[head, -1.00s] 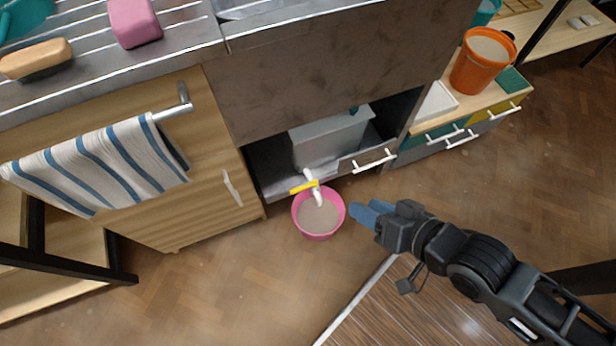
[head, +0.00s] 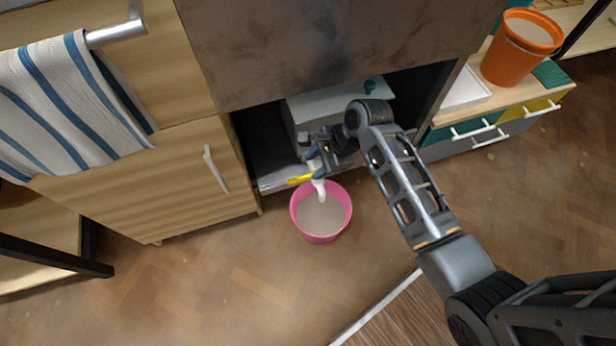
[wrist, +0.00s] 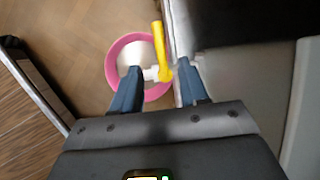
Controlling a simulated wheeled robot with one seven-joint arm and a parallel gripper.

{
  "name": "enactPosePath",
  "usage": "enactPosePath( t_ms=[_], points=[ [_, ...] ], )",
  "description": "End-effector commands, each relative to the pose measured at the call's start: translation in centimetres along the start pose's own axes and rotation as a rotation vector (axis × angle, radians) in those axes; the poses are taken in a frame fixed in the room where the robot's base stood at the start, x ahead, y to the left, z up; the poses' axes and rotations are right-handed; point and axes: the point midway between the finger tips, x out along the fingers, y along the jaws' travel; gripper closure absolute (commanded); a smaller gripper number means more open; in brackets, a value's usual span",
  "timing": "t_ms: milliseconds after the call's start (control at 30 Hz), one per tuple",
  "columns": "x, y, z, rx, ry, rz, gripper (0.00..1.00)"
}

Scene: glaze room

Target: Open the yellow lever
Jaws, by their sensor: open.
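The yellow lever (head: 301,180) sits on a white spout (head: 319,187) at the front of the open compartment under the counter. In the wrist view the yellow lever (wrist: 162,52) stands lengthwise, with the white spout (wrist: 151,73) beside its lower end. The spout hangs over a pink bucket (head: 321,237) on the floor. My gripper (head: 314,166) is right at the lever, partly hidden by my own wrist. In the wrist view my gripper (wrist: 158,80) is open, its blue fingers apart with the spout and the lever's lower end between their tips. Contact cannot be told.
A grey box (head: 308,108) stands in the compartment behind the spout. A wooden cabinet (head: 150,185) with a striped towel (head: 75,100) is at left. Drawers (head: 490,125) with an orange bucket (head: 520,50) are at right.

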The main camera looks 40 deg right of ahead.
Motion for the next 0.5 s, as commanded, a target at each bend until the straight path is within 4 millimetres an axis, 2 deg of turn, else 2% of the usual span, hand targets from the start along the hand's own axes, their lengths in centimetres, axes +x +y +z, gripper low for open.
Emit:
enactPosePath(
  t_ms=[167, 500],
  points=[
    [1.8, 0.1, -0.1, 0.006, -0.002, 0.006, 0.56],
    [6.7, 0.1, -0.1, 0.004, 0.000, 0.004, 0.56]
  ],
)
